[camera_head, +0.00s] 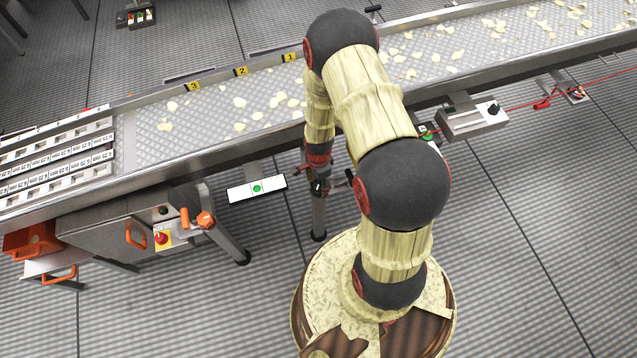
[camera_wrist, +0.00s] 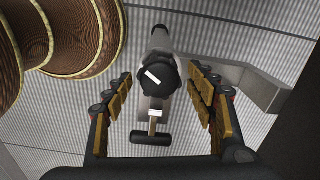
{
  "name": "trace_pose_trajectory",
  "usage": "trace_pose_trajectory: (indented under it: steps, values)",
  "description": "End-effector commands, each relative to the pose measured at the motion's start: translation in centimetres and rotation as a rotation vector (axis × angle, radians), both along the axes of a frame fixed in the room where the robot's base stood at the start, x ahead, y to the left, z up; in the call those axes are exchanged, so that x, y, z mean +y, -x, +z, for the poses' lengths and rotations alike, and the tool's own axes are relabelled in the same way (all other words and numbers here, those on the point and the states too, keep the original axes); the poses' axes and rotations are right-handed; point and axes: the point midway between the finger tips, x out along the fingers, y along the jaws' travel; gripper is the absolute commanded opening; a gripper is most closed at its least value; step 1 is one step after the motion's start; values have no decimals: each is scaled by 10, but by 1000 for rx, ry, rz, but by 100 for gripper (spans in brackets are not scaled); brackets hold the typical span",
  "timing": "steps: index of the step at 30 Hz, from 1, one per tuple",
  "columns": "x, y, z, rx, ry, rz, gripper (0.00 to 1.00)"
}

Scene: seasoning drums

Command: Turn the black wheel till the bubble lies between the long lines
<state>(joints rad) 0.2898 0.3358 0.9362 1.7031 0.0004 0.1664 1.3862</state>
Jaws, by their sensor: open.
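A round black wheel (camera_wrist: 160,76) with a white bar on its face shows in the wrist view, on a grey post. My gripper (camera_wrist: 161,92) is open, its padded fingers on either side of the wheel, with gaps visible on both sides. In the head view my gripper (camera_head: 320,181) is under the conveyor's near edge, partly hidden by my arm.
A black T-handle (camera_wrist: 150,138) sits below the wheel in the wrist view. The conveyor (camera_head: 215,112) with pale chips runs above. A grey box with a black knob (camera_head: 493,108) is at right. An orange lever (camera_head: 205,220) and red button (camera_head: 161,238) are at left.

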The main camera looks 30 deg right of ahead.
Motion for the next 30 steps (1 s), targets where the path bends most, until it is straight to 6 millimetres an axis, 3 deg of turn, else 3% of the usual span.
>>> trace_pose_trajectory:
  steps: [8,21,30]
  values:
    - [0,-1,14,-3,1,0,56]
    - [0,-1,97,-3,1,0,56]
    - [0,0,119,1,0,0,56]
